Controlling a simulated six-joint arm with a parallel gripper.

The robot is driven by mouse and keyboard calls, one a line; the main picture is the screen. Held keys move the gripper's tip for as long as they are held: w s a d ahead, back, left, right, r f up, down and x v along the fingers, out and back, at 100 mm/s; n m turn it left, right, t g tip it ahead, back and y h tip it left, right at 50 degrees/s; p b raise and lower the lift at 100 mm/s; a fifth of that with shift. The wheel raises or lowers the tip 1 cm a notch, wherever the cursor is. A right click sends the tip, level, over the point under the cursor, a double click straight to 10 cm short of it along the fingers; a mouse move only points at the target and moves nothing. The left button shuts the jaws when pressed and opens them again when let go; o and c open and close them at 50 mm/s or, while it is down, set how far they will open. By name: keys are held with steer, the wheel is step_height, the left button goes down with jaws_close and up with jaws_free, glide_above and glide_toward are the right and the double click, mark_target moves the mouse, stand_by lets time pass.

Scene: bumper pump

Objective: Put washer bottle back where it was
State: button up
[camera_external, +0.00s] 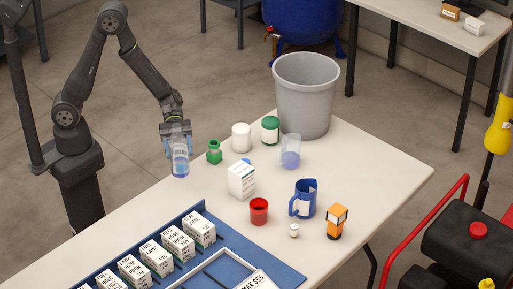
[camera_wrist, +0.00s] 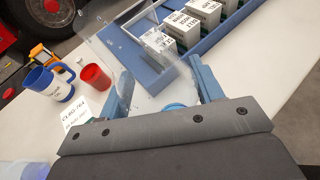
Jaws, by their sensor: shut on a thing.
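My gripper (camera_external: 178,146) is shut on a clear bottle with blue at its lower end (camera_external: 180,165), taken to be the washer bottle. It holds the bottle upright at the table's left edge; I cannot tell whether the base touches. In the wrist view, the see-through bottle (camera_wrist: 150,68) lies between the two blue fingers of my gripper (camera_wrist: 165,84), with a round blue part near the palm. A second clear container with blue in it (camera_external: 290,153) stands on the table in front of the grey bin.
A blue rack (camera_external: 205,213) holds several boxes in front. The grey bin (camera_external: 306,95) is behind.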

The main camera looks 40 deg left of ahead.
steer(key=w+f, duration=0.8)
steer(key=f, duration=0.1)
steer(key=shift+w+a+f, duration=0.15)
steer(key=shift+w+a, duration=0.15)
steer(key=shift+w, duration=0.05)
steer(key=shift+f, duration=0.1)
steer(key=o, duration=1.2)
steer(key=v, duration=1.2)
